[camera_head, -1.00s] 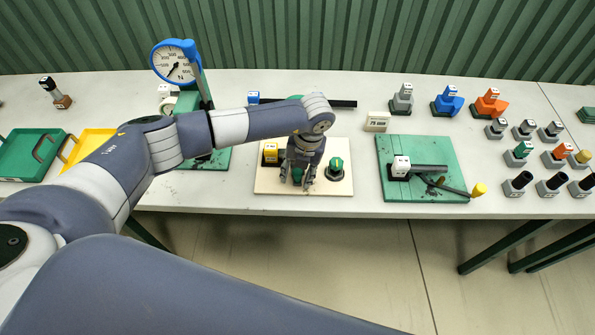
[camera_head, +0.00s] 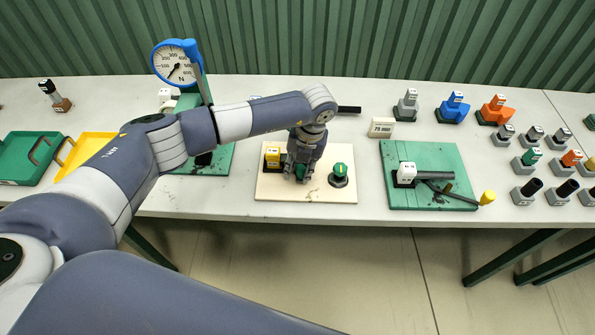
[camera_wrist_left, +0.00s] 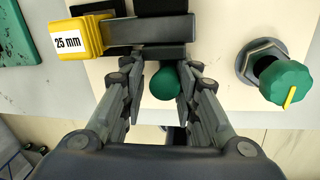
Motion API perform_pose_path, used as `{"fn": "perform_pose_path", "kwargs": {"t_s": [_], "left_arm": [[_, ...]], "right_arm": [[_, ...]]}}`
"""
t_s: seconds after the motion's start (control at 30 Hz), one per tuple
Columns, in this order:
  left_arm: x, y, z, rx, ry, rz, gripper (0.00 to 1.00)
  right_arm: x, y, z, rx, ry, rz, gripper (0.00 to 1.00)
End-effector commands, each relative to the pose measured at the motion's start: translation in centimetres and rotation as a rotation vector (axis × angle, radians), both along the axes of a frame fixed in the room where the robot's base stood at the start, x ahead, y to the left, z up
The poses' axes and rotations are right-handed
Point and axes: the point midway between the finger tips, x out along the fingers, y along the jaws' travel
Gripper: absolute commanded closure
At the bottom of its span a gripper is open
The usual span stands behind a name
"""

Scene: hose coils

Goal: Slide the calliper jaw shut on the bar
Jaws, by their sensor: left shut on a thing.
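My left gripper (camera_head: 300,174) is over the cream board (camera_head: 350,191), pointing down. In the left wrist view its fingers (camera_wrist_left: 163,80) are closed around a green rounded knob (camera_wrist_left: 164,83). Beside it on the board is a yellow block (camera_head: 272,154) labelled "25 mm" in the left wrist view (camera_wrist_left: 82,37). Grey and dark bars (camera_wrist_left: 150,30) run right from the block, just beyond the fingertips. I cannot tell for sure which part is the calliper jaw. My arm hides part of the board. My right gripper is not in view.
A green knob with a yellow mark (camera_head: 340,171) stands right of the gripper. Behind are a dark rail (camera_head: 350,109) and a "75 mm" card (camera_head: 381,127). A green board (camera_head: 455,162) with a lever lies right, a dial gauge (camera_head: 176,65) left.

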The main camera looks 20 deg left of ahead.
Motion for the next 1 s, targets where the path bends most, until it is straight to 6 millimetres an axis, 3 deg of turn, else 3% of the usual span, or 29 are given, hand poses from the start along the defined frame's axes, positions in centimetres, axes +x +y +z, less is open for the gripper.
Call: {"fn": "perform_pose_path", "kwargs": {"t_s": [0.03, 0.1, 0.7, 0.87, 1.0], "left_arm": [[0.0, -0.7, 0.1, -0.014, -0.002, -0.014, 0.67], [0.0, -0.7, 0.1, -0.014, -0.003, -0.013, 0.56], [0.0, -0.3, 0.2, -0.006, -0.001, -0.005, 0.56], [0.1, -0.6, 1.8, -0.007, -0.002, -0.005, 0.56], [0.2, -1.0, 4.7, -0.007, -0.005, -0.008, 0.56]], "right_arm": [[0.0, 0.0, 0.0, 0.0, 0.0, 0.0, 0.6], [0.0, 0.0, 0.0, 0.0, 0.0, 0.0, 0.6], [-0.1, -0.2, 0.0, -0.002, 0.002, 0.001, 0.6], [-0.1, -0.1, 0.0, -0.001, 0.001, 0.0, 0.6], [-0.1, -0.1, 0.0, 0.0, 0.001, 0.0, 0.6]]}}
